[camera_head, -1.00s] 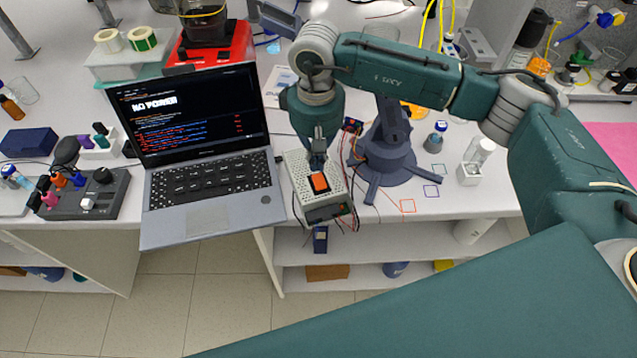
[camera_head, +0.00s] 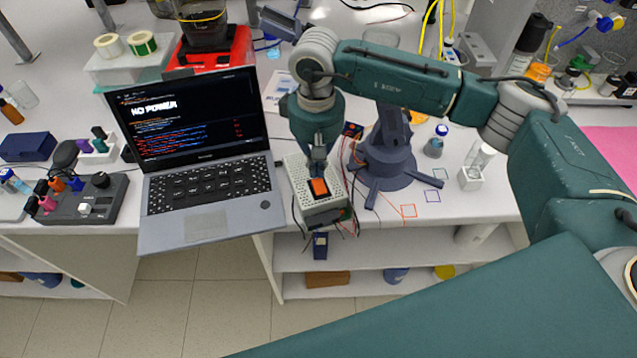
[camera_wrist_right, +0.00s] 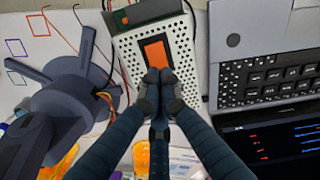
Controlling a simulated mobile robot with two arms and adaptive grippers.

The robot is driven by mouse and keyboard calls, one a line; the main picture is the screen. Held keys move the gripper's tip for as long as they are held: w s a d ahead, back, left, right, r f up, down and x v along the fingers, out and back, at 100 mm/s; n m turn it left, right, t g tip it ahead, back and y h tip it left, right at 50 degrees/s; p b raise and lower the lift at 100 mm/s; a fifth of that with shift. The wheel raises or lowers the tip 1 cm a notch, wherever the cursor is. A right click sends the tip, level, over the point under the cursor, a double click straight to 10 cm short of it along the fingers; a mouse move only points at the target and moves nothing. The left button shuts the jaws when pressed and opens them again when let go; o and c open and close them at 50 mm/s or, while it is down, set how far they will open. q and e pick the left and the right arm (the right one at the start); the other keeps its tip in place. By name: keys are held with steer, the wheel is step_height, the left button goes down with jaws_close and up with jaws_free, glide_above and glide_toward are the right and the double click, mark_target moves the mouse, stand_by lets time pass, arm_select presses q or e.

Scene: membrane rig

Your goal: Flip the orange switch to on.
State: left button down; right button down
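The orange switch (camera_head: 320,187) sits in a black frame on top of a white perforated power box (camera_head: 309,207) at the table's front edge. In the right wrist view the switch (camera_wrist_right: 155,52) is partly hidden by my fingertips. My right gripper (camera_head: 317,170) points down at the switch's far end. In the right wrist view its fingers (camera_wrist_right: 159,78) are together with nothing between them, their tips over or against one end of the switch; contact is hard to tell. The laptop (camera_head: 196,150) reads "NO POWER". My left gripper is not in view.
The laptop stands close to the left of the box. A dark robot-like stand (camera_head: 387,160) with splayed feet and thin wires is close on the right. A control panel (camera_head: 85,200) with coloured knobs lies far left. A shelf (camera_head: 380,282) is below the table edge.

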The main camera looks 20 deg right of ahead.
mark_target(317, 180)
steer(key=shift+f+b, duration=1.15)
steer(key=shift+b, duration=0.05)
stand_by(1.0)
steer(key=shift+r+p, duration=1.05)
steer(key=shift+r, duration=2.5)
